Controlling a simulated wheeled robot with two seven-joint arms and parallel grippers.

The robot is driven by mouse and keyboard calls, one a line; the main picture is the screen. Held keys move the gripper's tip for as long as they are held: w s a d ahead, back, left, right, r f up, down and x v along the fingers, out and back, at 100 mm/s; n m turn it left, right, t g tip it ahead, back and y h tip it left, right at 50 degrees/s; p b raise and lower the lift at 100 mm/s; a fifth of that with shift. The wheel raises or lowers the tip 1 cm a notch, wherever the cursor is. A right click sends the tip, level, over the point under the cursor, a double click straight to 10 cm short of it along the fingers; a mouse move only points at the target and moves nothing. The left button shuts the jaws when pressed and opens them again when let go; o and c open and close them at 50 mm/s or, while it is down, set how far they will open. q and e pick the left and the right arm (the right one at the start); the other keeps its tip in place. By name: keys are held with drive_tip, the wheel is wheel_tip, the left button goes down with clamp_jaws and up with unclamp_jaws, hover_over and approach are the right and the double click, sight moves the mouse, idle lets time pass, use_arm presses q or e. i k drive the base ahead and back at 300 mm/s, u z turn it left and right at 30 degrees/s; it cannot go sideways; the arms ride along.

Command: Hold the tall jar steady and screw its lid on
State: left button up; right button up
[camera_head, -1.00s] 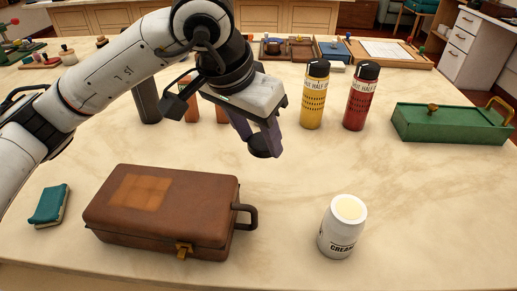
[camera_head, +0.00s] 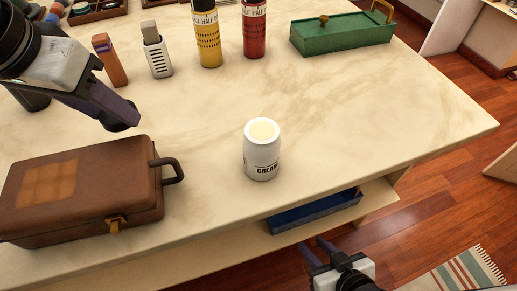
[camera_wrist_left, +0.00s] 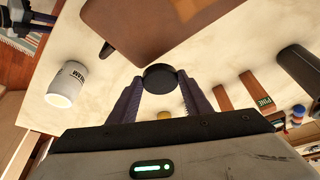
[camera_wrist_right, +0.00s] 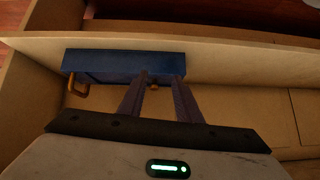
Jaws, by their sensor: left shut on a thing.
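The white jar (camera_head: 262,158) marked CREAM stands upright on the pale table near its front edge, with a cream-coloured top. It also shows in the left wrist view (camera_wrist_left: 68,82). My left gripper (camera_wrist_left: 160,92) is shut on a round black lid (camera_wrist_left: 160,77). In the head view the lid (camera_head: 122,122) is held above the table behind the brown case, left of the jar and apart from it. My right gripper (camera_head: 318,250) is open and empty, low in front of the table edge. In the right wrist view its fingers (camera_wrist_right: 161,82) stand apart before a blue box.
A brown case (camera_head: 85,195) lies left of the jar. Yellow (camera_head: 207,35) and red (camera_head: 254,30) bottles and a green box (camera_head: 343,35) stand behind. A blue box (camera_wrist_right: 115,62) sits on a shelf below the tabletop. The table right of the jar is clear.

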sight(261, 141)
drive_tip(key=z, duration=0.6)
drive_tip(key=k, duration=0.7)
drive_tip(key=z, duration=0.8)
drive_tip(key=k, duration=1.05)
drive_tip(key=u, duration=0.75)
